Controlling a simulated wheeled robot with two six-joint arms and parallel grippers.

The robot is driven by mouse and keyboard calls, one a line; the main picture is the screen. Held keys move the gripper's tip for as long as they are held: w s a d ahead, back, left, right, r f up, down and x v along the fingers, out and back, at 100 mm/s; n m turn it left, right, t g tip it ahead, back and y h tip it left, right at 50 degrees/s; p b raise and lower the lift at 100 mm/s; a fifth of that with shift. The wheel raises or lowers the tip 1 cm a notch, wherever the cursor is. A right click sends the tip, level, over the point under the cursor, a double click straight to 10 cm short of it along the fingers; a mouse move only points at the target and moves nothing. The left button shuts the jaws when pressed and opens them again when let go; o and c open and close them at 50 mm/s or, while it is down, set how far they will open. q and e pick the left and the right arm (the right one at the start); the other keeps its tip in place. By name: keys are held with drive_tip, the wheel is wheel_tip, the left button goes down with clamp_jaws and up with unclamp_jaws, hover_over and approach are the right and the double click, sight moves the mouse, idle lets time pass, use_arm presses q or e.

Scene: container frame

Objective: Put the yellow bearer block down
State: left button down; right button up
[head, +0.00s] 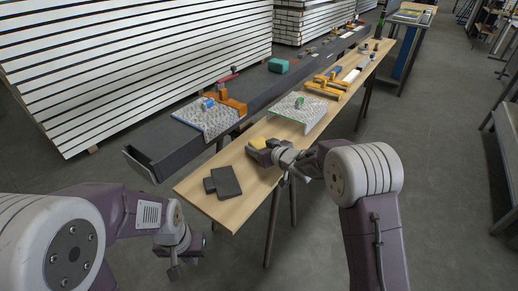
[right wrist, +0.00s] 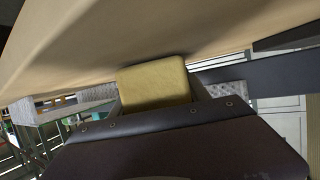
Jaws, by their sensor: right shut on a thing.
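The yellow bearer block (head: 258,143) is at the front of the wooden table (head: 235,205), in the jaws of my right gripper (head: 264,152). In the right wrist view the block (right wrist: 155,83) shows as a dull yellow, rounded piece just beyond the dark gripper body, close to the pale wooden top (right wrist: 100,45). I cannot tell whether it touches the wood. My right gripper is shut on it; the jaws hide part of it. My left gripper (head: 184,256) hangs low at the left, off the table, with nothing visible in it; its jaw opening is unclear.
Two dark flat plates (head: 226,182) lie on the table's near end. A grey patterned sheet (head: 297,110) lies behind the block, with orange pieces (head: 326,83) further back. A long dark beam (head: 160,142) runs alongside at the left. Bare wood lies around the plates.

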drive_tip(key=shift+f, duration=0.15)
drive_tip(key=o, duration=1.3)
drive_tip(key=shift+r, duration=0.3)
drive_tip(key=p+v, duration=0.2)
drive_tip(key=v, duration=1)
drive_tip(key=shift+f, duration=0.15)
drive_tip(key=shift+f, duration=0.1)
